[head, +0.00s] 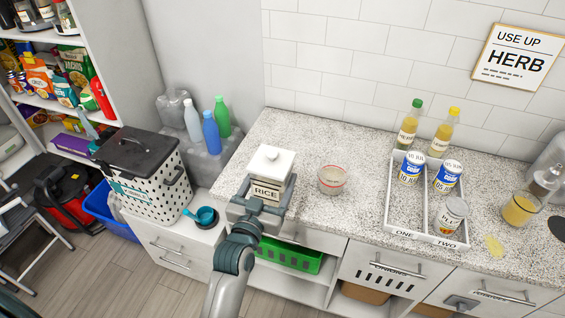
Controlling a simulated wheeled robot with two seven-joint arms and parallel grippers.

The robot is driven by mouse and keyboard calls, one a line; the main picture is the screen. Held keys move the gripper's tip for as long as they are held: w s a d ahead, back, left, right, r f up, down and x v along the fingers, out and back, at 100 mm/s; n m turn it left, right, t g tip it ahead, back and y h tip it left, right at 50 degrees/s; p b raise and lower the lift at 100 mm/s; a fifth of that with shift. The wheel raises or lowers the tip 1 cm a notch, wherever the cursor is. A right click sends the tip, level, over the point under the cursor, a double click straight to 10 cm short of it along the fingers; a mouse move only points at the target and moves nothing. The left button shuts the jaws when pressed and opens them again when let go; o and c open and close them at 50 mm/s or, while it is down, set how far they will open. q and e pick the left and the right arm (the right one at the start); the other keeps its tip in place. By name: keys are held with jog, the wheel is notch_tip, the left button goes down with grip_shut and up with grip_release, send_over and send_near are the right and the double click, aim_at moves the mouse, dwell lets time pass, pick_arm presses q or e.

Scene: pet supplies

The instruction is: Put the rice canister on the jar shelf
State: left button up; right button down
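The rice canister (271,163) is white with a square knobbed lid and a label reading RICE. It is upright at the left part of the speckled counter's front edge. My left gripper (264,192) has its fingers on both sides of the canister body and appears shut on it. The canister's base is hidden behind the gripper, so I cannot tell whether it touches the counter. A white shelf unit (88,52) stands at the upper left, with dark-lidded jars (27,12) on its top visible level. My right gripper is not in view.
On the counter (312,130) are a glass bowl (332,180), a white divided tray (388,212) with cans and bottles, and a glass jug (520,208). A dotted bin (155,190) and water bottles (193,120) stand left of the counter. A blue crate (110,212) is on the floor.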

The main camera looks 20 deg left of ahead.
pick_arm(q)
jog(key=s+a+f+b, duration=0.1)
jog(key=s+b, duration=0.6)
jog(key=s, duration=0.7)
jog(key=shift+s+a+f+y, duration=0.15)
jog(key=shift+f+y, duration=0.15)
jog(key=shift+f, duration=0.05)
